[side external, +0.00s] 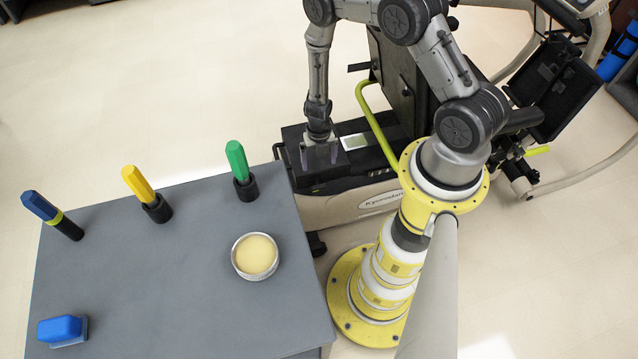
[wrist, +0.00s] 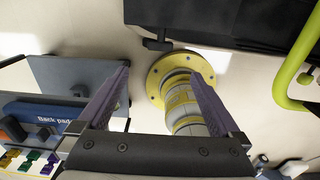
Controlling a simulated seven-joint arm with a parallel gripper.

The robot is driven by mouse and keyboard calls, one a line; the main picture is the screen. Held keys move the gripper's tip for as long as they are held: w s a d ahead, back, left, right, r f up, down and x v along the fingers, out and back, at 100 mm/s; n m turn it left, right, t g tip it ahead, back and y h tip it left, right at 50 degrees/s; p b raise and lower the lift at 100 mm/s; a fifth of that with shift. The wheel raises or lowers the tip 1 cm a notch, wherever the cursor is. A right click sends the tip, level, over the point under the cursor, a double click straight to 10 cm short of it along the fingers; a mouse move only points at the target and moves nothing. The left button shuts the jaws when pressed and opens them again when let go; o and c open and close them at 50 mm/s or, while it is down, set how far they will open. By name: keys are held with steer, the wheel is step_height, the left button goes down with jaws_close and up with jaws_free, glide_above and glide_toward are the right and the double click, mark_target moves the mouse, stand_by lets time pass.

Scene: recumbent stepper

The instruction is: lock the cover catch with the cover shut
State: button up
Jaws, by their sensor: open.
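My gripper (side external: 320,157) points down over the dark base of the stepper (side external: 345,180) in the side external view. Its two fingers are spread, with nothing seen between them; they also show in the wrist view (wrist: 160,78). At the lower left of the wrist view is a blue panel marked "Back pad" (wrist: 45,115), with a dark raised part (wrist: 11,128) on it. Coloured pieces (wrist: 30,160) in green, purple and yellow sit below it. I cannot tell which part is the cover or its catch, nor whether the cover is shut. The gripper hides part of the base.
A grey table (side external: 190,285) stands at left with blue, yellow (side external: 138,183) and green (side external: 237,162) handled tools, a round dish (side external: 254,256) and a blue block (side external: 60,328). A yellow-green rail (side external: 375,125) rises close right of my gripper. Open floor lies at upper left.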

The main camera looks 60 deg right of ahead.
mark_target(319, 187)
step_height(319, 187, down, 14)
steer(key=shift+r, duration=0.25)
stand_by(0.4)
steer(key=shift+c, duration=0.2)
steer(key=c, duration=1.3)
steer(key=shift+c, duration=0.2)
